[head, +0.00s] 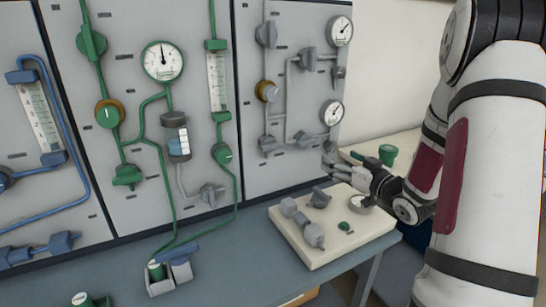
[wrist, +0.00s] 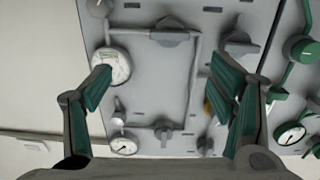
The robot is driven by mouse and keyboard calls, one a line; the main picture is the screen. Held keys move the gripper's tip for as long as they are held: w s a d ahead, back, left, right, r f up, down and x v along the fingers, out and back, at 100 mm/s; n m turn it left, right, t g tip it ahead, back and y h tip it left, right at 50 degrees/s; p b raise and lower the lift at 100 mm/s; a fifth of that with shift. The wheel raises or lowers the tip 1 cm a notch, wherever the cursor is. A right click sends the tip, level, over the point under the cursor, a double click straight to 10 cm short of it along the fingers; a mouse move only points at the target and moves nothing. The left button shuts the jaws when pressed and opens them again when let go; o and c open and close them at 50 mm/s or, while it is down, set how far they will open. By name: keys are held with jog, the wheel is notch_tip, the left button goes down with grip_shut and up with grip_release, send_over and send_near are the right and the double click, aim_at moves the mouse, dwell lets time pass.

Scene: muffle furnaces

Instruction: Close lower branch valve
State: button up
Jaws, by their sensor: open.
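The lower branch valve appears to be the grey handled valve (head: 305,138) on the right panel, below and left of the lower gauge (head: 332,112). In the wrist view, which is turned over, this valve (wrist: 170,38) shows near the top, its handle looking roughly crosswise; its exact setting is unclear. The upper branch valve (head: 307,58) is above it; it also shows in the wrist view (wrist: 165,130). My gripper (head: 333,165) is open and empty, in front of the panel, a little below and right of the lower branch valve. Its fingers (wrist: 158,75) frame the panel, apart from it.
A cream board (head: 375,235) with loose grey fittings lies on the blue-grey bench (head: 225,260) below my gripper. A green-topped item (head: 388,155) stands behind my wrist. Another grey valve (head: 270,145) sits just left of the lower branch valve.

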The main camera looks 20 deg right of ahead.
aim_at(309, 143)
jog(key=shift+y, duration=0.3)
jog(key=w, duration=0.4)
jog(key=w+a+b, duration=0.1)
jog(key=w, duration=0.4)
jog(key=w+a, duration=0.1)
jog(key=w, duration=0.3)
jog(key=shift+w+f, duration=0.3)
jog(key=shift+w, duration=0.05)
jog(key=shift+c, duration=0.6)
jog(key=c, duration=1)
